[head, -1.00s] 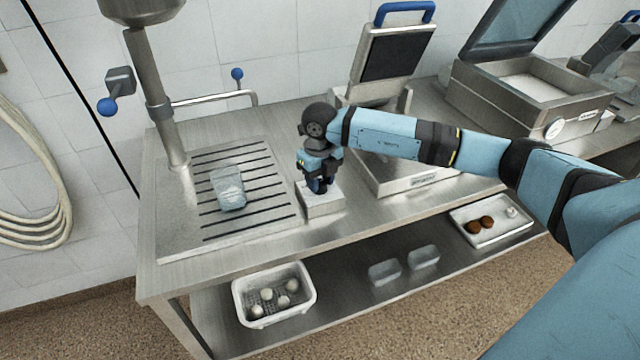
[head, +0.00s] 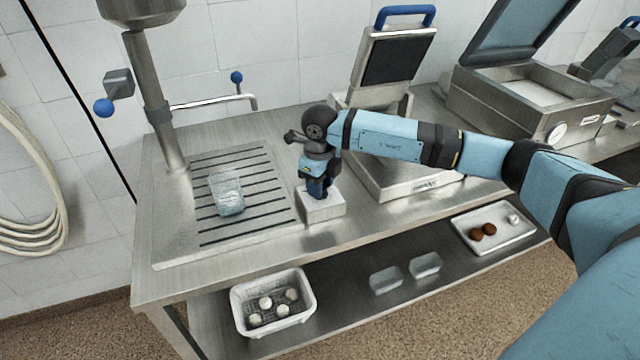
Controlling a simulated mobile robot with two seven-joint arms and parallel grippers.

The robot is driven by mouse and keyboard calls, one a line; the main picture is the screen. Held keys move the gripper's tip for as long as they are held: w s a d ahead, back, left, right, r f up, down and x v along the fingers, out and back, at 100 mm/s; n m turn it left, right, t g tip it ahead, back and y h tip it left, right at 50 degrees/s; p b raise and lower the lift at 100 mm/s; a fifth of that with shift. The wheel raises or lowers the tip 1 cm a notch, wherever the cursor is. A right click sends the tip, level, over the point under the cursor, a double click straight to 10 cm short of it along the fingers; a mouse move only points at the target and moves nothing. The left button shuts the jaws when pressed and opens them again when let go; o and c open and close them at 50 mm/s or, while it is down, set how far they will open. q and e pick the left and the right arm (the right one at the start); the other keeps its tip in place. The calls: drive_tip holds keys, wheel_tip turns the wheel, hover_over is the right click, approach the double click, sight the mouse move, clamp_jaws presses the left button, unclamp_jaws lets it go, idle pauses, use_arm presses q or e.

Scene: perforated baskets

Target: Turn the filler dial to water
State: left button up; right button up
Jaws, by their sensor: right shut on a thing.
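The filler dial (head: 321,208) is a small pale box on the steel counter, right of the slotted drain tray (head: 262,228). My right gripper (head: 318,189) points down over the box and is shut on its blue-and-dark knob. The fingers hide most of the knob, and I cannot read any marks or the dial's setting. My left gripper is not in view.
A press with a blue handle (head: 405,14) stands right of the dial, with an open-lidded steel unit (head: 555,126) beyond it. A white perforated basket (head: 240,312) with several pale balls is on the lower shelf, near clear tubs (head: 386,280) and a tray (head: 510,240).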

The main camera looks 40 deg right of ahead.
drive_tip(key=shift+r, duration=0.1)
drive_tip(key=o, duration=0.9)
wheel_tip(320, 180, up, 14)
drive_tip(key=shift+f, duration=0.1)
idle(0.4)
